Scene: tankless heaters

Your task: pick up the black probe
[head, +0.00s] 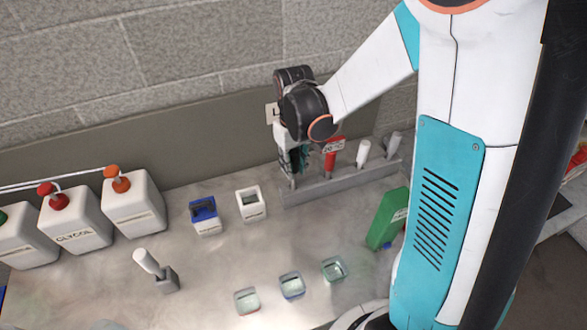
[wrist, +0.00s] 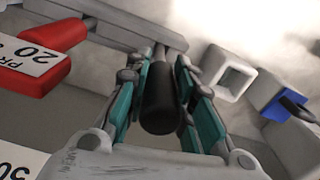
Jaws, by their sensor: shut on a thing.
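The black probe (wrist: 159,98) shows in the wrist view as a dark cylinder between the teal-padded fingers of my gripper (wrist: 165,75). My gripper is shut on it. In the head view my gripper (head: 296,158) is at the left end of the grey rack (head: 330,186), by the back wall. There the probe is mostly hidden by the gripper and arm. I cannot tell whether its lower end is still in the rack.
A red probe (head: 330,158) with a label stands just right of my gripper, and white probes (head: 363,152) stand further right. White and blue-topped containers (head: 205,217) stand left of the rack. A green block (head: 388,220) is at the right. Small glass dishes (head: 291,285) are in front.

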